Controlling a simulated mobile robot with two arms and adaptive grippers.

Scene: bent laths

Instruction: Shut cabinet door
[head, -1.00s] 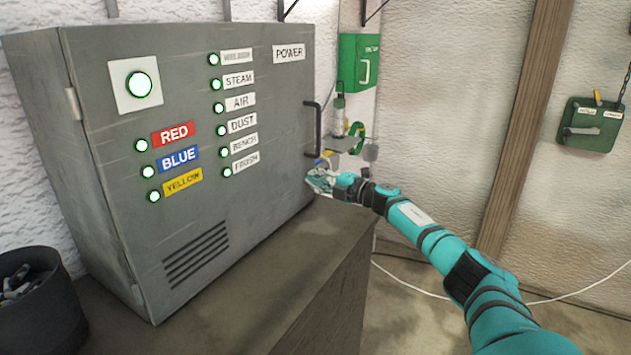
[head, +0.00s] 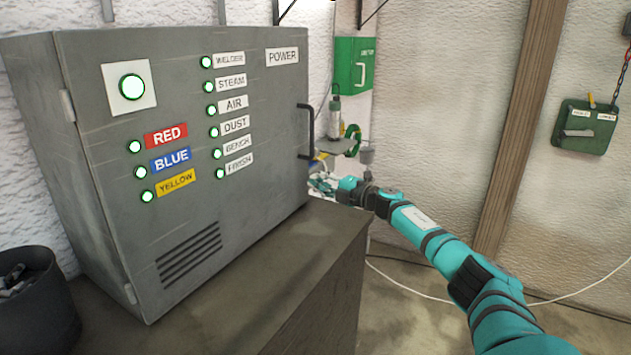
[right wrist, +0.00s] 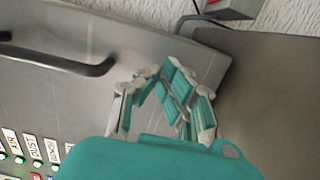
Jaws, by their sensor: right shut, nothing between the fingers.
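The grey cabinet (head: 80,150) stands at the left on a dark bench. Its front door (head: 255,190) carries labels, lit green indicators and a black bar handle (head: 304,132) near its right edge. The door looks flush with the body; I cannot tell whether a small gap is left. My right gripper (head: 322,185) is just right of the door's lower right edge, below the handle, partly hidden by it. In the right wrist view, the gripper (right wrist: 162,78) is shut and empty, in front of the door's corner, with the handle (right wrist: 60,60) left of it. My left gripper is not in view.
The bench top (head: 290,255) is clear in front of the cabinet. A dark bin (head: 40,310) stands at the lower left. A green wall box (head: 353,65) and a green wall unit (head: 584,127) hang behind. A white cable (head: 415,290) crosses the floor.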

